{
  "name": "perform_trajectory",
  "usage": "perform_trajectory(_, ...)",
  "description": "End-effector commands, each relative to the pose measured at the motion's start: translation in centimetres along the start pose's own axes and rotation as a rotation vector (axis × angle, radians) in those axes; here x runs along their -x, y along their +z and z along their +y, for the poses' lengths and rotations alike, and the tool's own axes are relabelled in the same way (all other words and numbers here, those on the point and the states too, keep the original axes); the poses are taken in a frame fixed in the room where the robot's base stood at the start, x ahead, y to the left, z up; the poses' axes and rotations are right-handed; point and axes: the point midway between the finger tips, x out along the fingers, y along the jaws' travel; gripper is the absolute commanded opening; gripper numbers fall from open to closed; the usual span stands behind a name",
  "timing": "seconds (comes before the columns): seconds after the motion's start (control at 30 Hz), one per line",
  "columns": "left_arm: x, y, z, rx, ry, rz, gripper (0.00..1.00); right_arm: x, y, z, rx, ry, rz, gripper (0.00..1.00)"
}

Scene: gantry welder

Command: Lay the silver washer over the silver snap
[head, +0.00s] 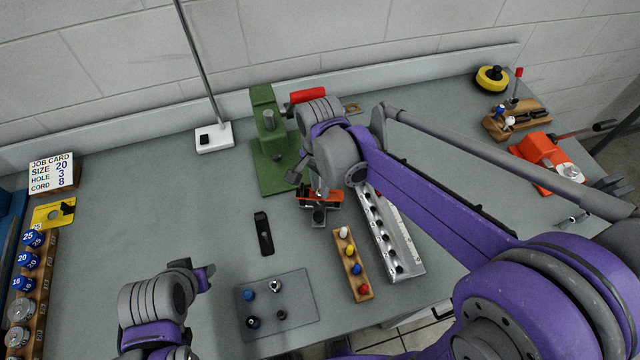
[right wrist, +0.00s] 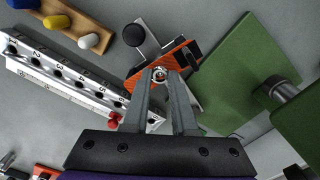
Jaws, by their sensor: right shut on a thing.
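My right gripper (head: 318,190) is beside the green press, over a small orange-and-black device. In the right wrist view its fingers (right wrist: 160,76) are closed on a small round silver piece (right wrist: 160,73), which looks like the silver washer. The orange device (right wrist: 178,58) lies right behind the fingertips, and I cannot tell whether the piece touches it. On the grey mat (head: 300,299) stands a silver piece (head: 275,286), perhaps the silver snap, among blue and dark pieces. My left gripper (head: 207,276) is at the lower left, left of the mat; its jaws are unclear.
A green press (head: 272,165) stands behind the right gripper. A numbered silver rail (head: 407,238) and a wooden rack of coloured pegs (head: 346,247) lie right of the mat. A black tool (head: 263,232) lies behind the mat. The bench's left middle is clear.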

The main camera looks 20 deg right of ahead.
Motion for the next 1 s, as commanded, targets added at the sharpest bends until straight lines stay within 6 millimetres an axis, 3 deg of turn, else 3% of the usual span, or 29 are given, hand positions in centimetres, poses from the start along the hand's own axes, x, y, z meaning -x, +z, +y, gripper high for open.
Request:
perform_trajectory(0.33, -0.6, 0.6, 0.0, 0.000, 0.000, -0.005, 0.40, -0.9, 0.0, 0.0, 0.000, 0.001, 0.000, 0.00)
perform_trajectory(1.0, 0.0, 0.0, 0.0, 0.000, 0.000, 0.000, 0.40, 0.2, 0.0, 0.0, 0.000, 0.000, 0.000, 0.00)
